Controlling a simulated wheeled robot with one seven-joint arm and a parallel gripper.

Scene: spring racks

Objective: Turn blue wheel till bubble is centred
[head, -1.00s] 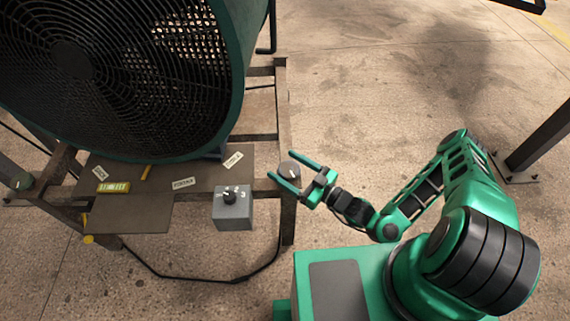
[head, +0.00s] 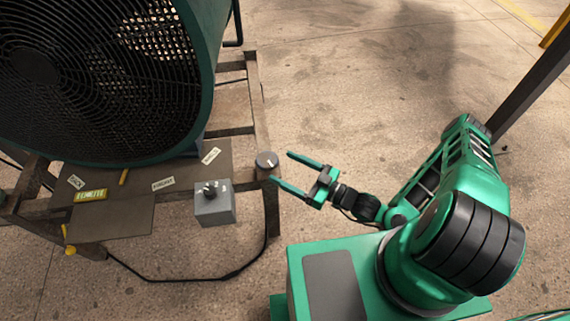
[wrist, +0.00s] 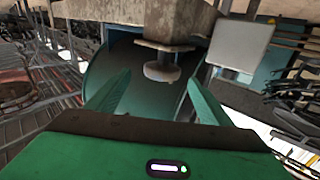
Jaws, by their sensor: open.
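A round dark grey wheel (head: 267,160) with a pale mark on top sits at the near right corner of the rusty frame; no wheel looks clearly blue. In the wrist view a grey round knob on a stem (wrist: 162,68) hangs under a beam, ahead and between my fingers. A yellow-green level vial (head: 90,195) lies on the plate at left; its bubble is too small to make out. My gripper (head: 279,167) is open and empty, its fingertips just right of the dark wheel. The gripper also shows in the wrist view (wrist: 158,84).
A large green fan (head: 110,75) stands on the frame. A grey box with a dial (head: 214,204) is fixed at the front edge, left of my gripper. Small white labels and yellow-handled parts lie around.

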